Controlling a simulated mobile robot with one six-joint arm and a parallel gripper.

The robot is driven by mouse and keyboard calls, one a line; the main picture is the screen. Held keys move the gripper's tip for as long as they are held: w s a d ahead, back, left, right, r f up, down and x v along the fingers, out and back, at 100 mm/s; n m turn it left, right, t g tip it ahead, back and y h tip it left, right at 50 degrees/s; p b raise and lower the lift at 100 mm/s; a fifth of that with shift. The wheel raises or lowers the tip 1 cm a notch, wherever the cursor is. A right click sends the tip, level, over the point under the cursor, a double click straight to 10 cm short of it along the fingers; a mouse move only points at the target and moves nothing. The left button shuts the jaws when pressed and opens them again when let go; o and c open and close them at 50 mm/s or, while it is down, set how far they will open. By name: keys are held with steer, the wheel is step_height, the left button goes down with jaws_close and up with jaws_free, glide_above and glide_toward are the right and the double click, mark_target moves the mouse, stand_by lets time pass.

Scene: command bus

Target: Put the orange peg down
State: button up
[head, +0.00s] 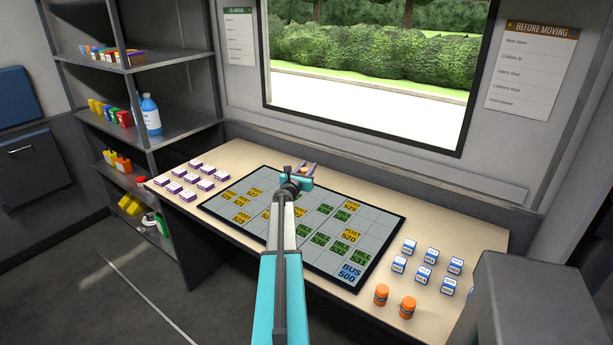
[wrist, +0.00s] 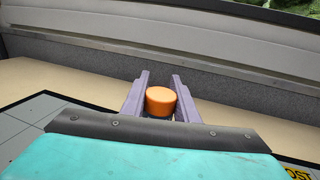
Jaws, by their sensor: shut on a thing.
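The orange peg (wrist: 161,101) is between the two purple-grey fingers of my gripper (wrist: 160,95) in the wrist view. The fingers are shut on it, and its round top faces the camera. In the head view my gripper (head: 308,169) is over the far edge of the board (head: 385,225), near the back of the table. The held peg is hidden there behind my arm. I cannot tell how high it is above the table. Two other orange pegs, a left one (head: 381,294) and a right one (head: 407,307), stand upright at the table's front right.
Yellow and green labelled tiles lie on the board. Blue-white blocks (head: 424,272) stand on the right of the table (head: 455,232), and purple-white blocks (head: 190,178) on the left. Shelves (head: 150,140) stand at left. A bare strip of table runs behind the board.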

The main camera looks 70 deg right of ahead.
steer(key=shift+d, duration=0.1)
steer(key=shift+w+d+f, duration=0.15)
steer(key=shift+w+d, duration=0.05)
steer(key=shift+d, duration=0.2)
steer(key=shift+a+f+p, duration=0.1)
steer(key=shift+f+p, duration=0.5)
steer(key=shift+f, duration=1.05)
steer(key=shift+f, duration=0.15)
steer(key=o, duration=1.1)
steer(key=shift+c, duration=0.2)
steer(key=shift+r, duration=0.25)
steer(key=shift+a+f, duration=0.1)
steer(key=shift+a, duration=0.25)
steer(key=shift+w+a+b, duration=0.1)
steer(key=shift+a+b, duration=1.3)
steer(key=shift+a, duration=4.25)
